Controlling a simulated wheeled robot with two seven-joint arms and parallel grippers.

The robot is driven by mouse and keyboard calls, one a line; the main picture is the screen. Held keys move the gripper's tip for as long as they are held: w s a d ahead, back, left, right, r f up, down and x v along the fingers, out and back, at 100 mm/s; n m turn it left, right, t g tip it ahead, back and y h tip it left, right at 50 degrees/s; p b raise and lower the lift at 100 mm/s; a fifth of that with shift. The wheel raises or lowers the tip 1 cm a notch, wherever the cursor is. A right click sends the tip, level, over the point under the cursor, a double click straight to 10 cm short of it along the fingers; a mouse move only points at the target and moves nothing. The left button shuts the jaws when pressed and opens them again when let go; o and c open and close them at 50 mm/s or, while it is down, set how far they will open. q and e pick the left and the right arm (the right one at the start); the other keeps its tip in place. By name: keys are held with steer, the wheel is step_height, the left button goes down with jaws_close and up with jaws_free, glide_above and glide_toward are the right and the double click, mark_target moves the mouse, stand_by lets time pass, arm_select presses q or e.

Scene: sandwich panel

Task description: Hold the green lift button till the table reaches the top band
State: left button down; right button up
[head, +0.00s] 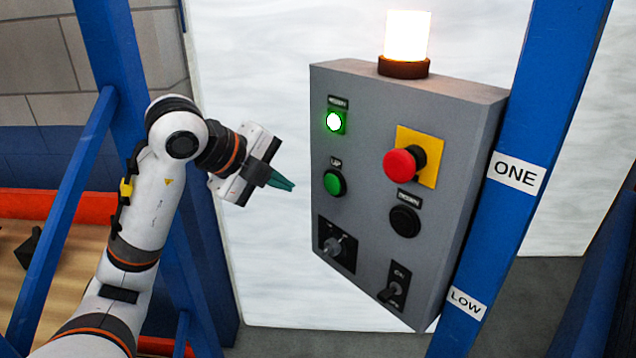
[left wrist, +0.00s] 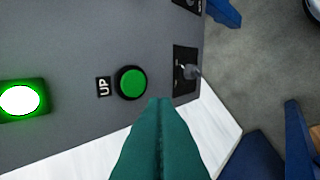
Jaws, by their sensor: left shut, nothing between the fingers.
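The green UP button (head: 334,183) is on the left part of a grey control box (head: 448,122). It also shows in the left wrist view (left wrist: 131,83), just beyond and left of the fingertips. My left gripper (head: 291,186) is shut with nothing in it, its green fingertips pointing at the button from the left. A gap shows between fingertips and button in the head view. The table and the top band are not in clear view; labels reading ONE (head: 515,174) and LOW (head: 467,303) are on a blue post. My right gripper is not in view.
The box also carries a lit green lamp (head: 334,121), a red mushroom button (head: 401,163) on yellow, a black DOWN button (head: 405,220), a rotary switch (head: 336,245) and a toggle switch (head: 391,291). A beacon (head: 406,38) glows on top. Blue posts stand both sides.

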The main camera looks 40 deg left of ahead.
mark_target(330, 190)
arm_select(q)
steer(key=w+f, duration=0.1)
steer(key=w, duration=0.1)
steer(key=w+d+f+p, duration=0.1)
steer(key=w, duration=0.2)
steer(key=w+d+f, duration=0.1)
steer(key=w, duration=0.1)
steer(key=shift+w+f+p, duration=0.2)
steer(key=shift+f+p, duration=0.15)
steer(key=shift+f, duration=0.05)
steer(key=shift+w, duration=0.35)
